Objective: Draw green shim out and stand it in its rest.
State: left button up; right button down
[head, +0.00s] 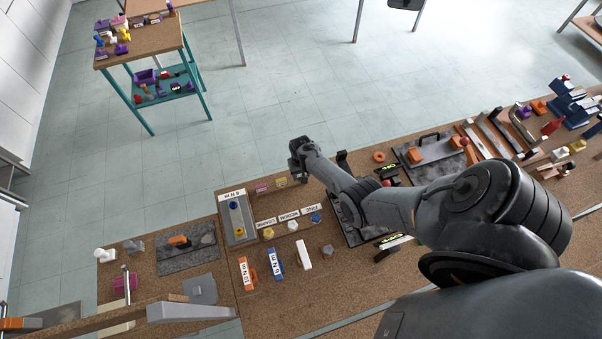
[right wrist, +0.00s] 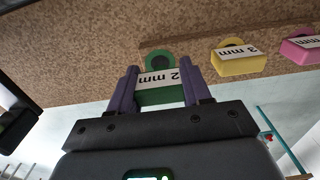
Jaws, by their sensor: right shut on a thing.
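The green shim (right wrist: 160,96) carries a "2 mm" label and has a round green end with a dark centre. In the right wrist view it sits between the two purple fingers of my right gripper (right wrist: 160,88), which is shut on it. In the head view my right gripper (head: 299,150) is at the far edge of the cork-topped bench, and the green shim cannot be made out there. I cannot tell whether the shim touches the bench. No rest for the green shim can be identified. My left gripper is not in view.
A yellow shim (right wrist: 240,62) marked "3 mm" and a pink shim (right wrist: 299,47) lie to the right of the green one. The grey tray (head: 237,219), labelled pieces and several coloured blocks are on the cork bench (head: 290,285). Open floor lies beyond the bench.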

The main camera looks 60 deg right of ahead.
jog(key=shift+f, duration=0.2)
jog(key=shift+f+b, duration=0.5)
jog(key=shift+b, duration=0.1)
jog(key=shift+r, duration=0.15)
jog(key=shift+r, duration=0.1)
jog(key=shift+r+p, duration=0.55)
jog(key=shift+p, duration=0.25)
dwell(0.4)
jog(key=shift+f, duration=0.5)
jog(key=shift+f+b, duration=0.25)
jog(key=shift+b, duration=0.25)
